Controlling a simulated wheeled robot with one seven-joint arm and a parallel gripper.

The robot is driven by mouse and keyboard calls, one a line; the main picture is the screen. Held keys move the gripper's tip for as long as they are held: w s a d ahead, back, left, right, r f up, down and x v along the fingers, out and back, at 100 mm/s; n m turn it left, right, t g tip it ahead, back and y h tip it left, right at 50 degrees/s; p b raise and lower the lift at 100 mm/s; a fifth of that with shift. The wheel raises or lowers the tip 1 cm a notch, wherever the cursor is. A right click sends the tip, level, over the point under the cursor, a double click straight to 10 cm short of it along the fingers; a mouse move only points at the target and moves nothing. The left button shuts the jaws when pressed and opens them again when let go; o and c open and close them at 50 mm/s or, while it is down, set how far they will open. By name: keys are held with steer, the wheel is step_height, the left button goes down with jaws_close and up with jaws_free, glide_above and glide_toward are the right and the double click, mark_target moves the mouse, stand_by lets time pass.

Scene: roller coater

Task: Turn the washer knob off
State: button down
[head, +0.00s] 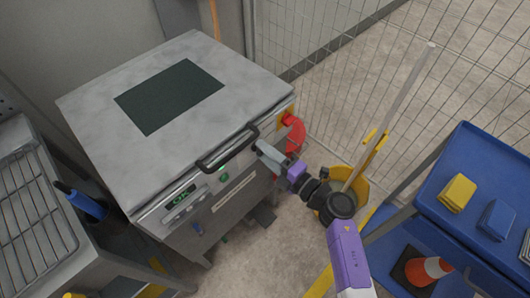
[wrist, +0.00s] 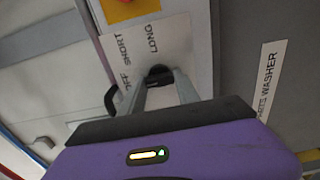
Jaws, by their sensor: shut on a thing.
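The parts washer (head: 100,110) is a grey metal cabinet with a flat lid and a dark panel on top. Its black knob (wrist: 159,74) shows in the wrist view beside a pale plate (wrist: 150,38) marked OFF, SHORT and LONG. My gripper (wrist: 160,82) has its two fingers on either side of the knob and is shut on it. In the head view my gripper (head: 262,150) is at the washer's right side by the front corner, and the knob is hidden there. I cannot tell which mark the knob points to.
A red part on a yellow plate (head: 292,130) is close above my gripper. A black lid handle (head: 228,148) is just left. A yellow mop bucket (head: 352,187) and a blue cart (head: 490,150) stand right. A wire fence is behind.

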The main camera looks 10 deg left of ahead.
steer(key=shift+f, duration=0.1)
stand_by(0.3)
steer(key=c, duration=0.9)
jaws_free()
steer(key=shift+d, duration=0.1)
steer(key=v, duration=0.7)
steer(key=shift+s+d, duration=0.25)
steer(key=shift+s, duration=0.05)
steer(key=shift+w, duration=0.1)
